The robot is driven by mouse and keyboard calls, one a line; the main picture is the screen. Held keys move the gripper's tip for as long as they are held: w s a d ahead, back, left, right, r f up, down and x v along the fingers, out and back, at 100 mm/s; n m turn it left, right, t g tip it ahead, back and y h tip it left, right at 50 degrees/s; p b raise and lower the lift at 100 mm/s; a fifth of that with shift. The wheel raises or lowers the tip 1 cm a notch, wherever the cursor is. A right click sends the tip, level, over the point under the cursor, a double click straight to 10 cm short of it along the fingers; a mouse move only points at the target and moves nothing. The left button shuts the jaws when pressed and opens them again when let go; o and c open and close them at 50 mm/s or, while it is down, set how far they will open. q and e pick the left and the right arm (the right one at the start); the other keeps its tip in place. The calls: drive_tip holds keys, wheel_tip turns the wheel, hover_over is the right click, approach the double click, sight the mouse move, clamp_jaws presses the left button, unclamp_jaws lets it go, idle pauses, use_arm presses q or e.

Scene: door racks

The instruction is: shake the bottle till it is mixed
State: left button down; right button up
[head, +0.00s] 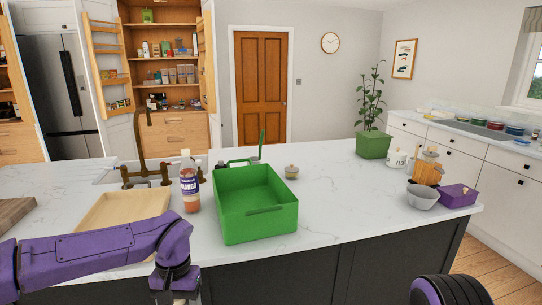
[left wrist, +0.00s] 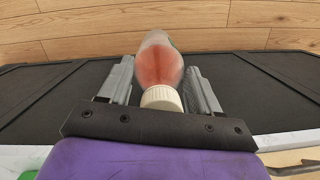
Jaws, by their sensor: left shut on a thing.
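A bottle (left wrist: 158,65) with a ribbed white cap and red-orange contents is between the fingers of my left gripper (left wrist: 160,78) in the left wrist view. The gripper is shut on it, cap toward the palm and body pointing away. A bit of green shows at its far end. In the head view my left gripper (head: 177,291) is at the bottom edge, pointing down by the counter's front; the held bottle is not visible there. Another bottle (head: 190,184), with a purple mango label and orange contents, stands on the counter. My right gripper is not in view.
A green bin (head: 258,225) stands on the white counter (head: 340,185). A wooden tray (head: 110,228) lies left of it. A bowl (head: 422,197), a purple box (head: 457,195) and a potted plant (head: 373,145) stand to the right. The middle-right counter is clear.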

sight(179, 302)
use_arm(q)
drive_tip(key=r, duration=0.4)
drive_tip(key=shift+s+r, duration=0.2)
drive_tip(key=shift+r, duration=0.15)
wheel_tip(179, 302, down, 7)
drive_tip(key=r, duration=0.5)
drive_tip(key=shift+d+r, duration=0.2)
drive_tip(key=shift+r, duration=0.15)
drive_tip(key=shift+s+a+f, duration=0.1)
drive_tip(key=shift+a+f, duration=0.05)
drive_tip(key=shift+f, duration=0.15)
wheel_tip(179, 302, down, 5)
drive_tip(key=shift+r, duration=0.2)
drive_tip(key=shift+s, duration=0.1)
